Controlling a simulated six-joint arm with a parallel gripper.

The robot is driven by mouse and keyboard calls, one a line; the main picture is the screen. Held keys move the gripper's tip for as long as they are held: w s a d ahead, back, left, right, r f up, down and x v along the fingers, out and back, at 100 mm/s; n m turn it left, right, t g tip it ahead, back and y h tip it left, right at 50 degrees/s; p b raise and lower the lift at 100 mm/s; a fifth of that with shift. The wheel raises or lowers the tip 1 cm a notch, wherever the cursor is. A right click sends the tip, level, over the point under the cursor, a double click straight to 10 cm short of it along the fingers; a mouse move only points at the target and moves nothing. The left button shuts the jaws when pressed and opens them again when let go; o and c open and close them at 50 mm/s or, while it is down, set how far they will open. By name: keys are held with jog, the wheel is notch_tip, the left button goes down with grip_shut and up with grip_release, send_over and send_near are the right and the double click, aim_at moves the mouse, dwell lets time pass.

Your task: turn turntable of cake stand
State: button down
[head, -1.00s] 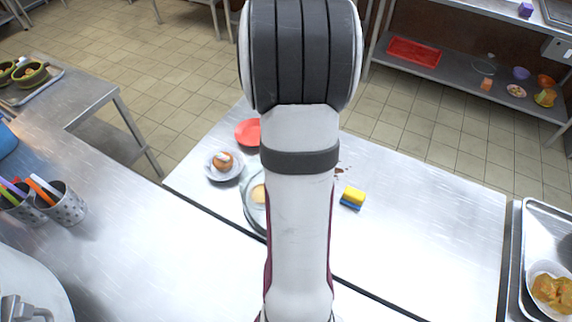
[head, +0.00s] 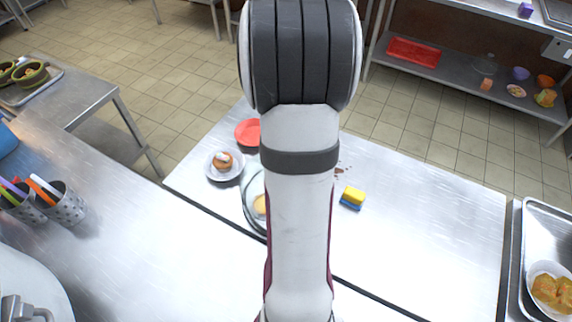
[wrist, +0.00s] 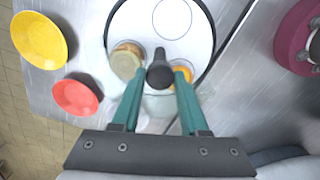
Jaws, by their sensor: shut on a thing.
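The cake stand's turntable (wrist: 140,22) is a pale round disc with a dark rim, at the top of the wrist view. In the head view, the turntable (head: 251,200) shows only at its left part; my arm hides the rest. A black knob (wrist: 160,72) stands up at the disc's near part. My gripper (wrist: 158,76) has its teal fingers closed on the knob, one on each side. A tan round item (wrist: 127,61) is left of the knob and an orange-yellow item (wrist: 183,74) is right of it, partly behind the finger.
A yellow bowl (wrist: 38,39) and a red bowl (wrist: 77,97) are left of the stand in the wrist view. A plate with a pastry (head: 223,163) is close to the stand's left.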

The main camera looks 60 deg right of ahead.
jog(key=shift+w+n, duration=0.1)
jog(key=shift+n, duration=7.8)
jog(key=shift+c, duration=2.1)
grip_release()
